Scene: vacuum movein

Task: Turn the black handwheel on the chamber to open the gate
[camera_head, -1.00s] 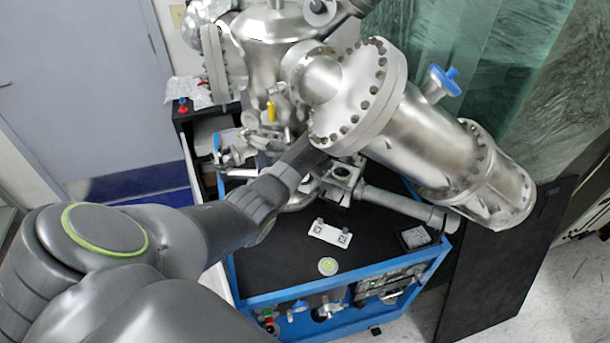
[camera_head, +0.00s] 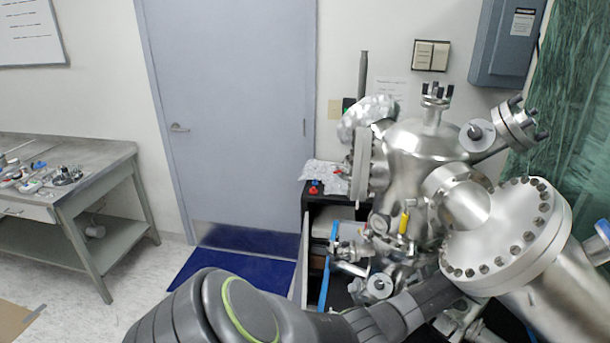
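The steel vacuum chamber (camera_head: 415,150) stands at the right. Its large bolted flange (camera_head: 515,235) faces me at the lower right. I cannot make out a black handwheel; the area behind and under the flange is hidden. My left arm comes in along the bottom and reaches right, its dark end (camera_head: 435,290) passing under the flange. The fingertips are hidden there, so I cannot tell whether they are open or on anything. My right gripper is not in view.
Small valves and fittings (camera_head: 380,245) with a yellow handle (camera_head: 404,220) crowd the chamber's lower left side. A grey door (camera_head: 235,110) is behind, with a blue mat (camera_head: 232,270) before it. A workbench (camera_head: 75,165) with loose parts stands left.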

